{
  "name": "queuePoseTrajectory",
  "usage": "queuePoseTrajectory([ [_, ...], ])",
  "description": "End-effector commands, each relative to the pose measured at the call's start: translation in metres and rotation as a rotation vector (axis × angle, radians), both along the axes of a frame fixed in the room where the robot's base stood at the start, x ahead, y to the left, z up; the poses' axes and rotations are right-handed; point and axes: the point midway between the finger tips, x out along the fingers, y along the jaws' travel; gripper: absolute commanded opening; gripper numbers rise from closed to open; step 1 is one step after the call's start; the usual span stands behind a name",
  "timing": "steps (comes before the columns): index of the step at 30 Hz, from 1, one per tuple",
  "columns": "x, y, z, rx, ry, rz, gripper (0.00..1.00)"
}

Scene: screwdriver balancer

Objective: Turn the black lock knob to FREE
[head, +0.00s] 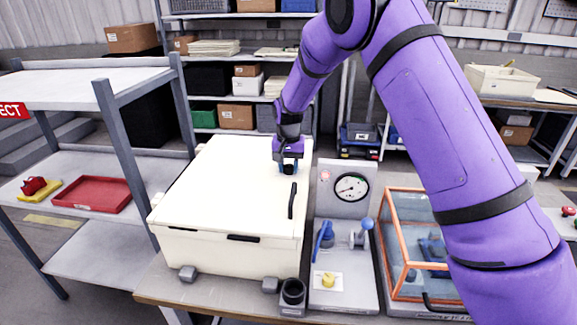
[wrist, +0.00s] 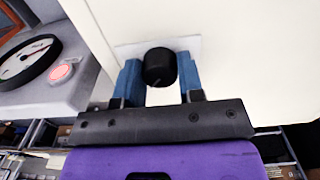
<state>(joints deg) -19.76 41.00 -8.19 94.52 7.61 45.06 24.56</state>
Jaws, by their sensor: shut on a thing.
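The black lock knob (wrist: 159,67) is a short round cylinder on a pale plate (wrist: 188,45) on the cream box (head: 235,190). A small mark shows on its face, but I cannot read any wording such as FREE. My gripper (wrist: 158,75) has its two blue fingers on either side of the knob and is shut on it. In the head view, my gripper (head: 288,166) points down at the box top near its back right. The knob is mostly hidden there by the fingers.
A black bar handle (head: 292,201) stands on the box's right side. To the right is a grey panel with a dial gauge (head: 351,187), a blue lever (head: 323,240) and a yellow knob (head: 328,280). Beyond it stands an orange-framed clear case (head: 388,240). A black cup (head: 293,291) sits in front.

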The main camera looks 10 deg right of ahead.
Motion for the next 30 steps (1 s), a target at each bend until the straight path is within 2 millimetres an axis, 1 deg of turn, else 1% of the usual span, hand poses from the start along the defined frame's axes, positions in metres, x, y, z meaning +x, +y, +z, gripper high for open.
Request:
queuePoseTrajectory([
  [6, 0.0007, 0.0001, 0.0008, 0.000, -0.002, -0.038, 0.12],
  [18, 0.0007, 0.0001, 0.0008, 0.000, -0.002, -0.044, 0.12],
  [19, 0.0006, 0.0001, 0.0008, 0.000, -0.002, -0.044, 0.38],
  [22, 0.0006, 0.0001, 0.0007, 0.000, -0.002, -0.044, 0.61],
  [30, 0.0002, 0.0000, 0.0006, 0.001, -0.001, -0.043, 0.61],
])
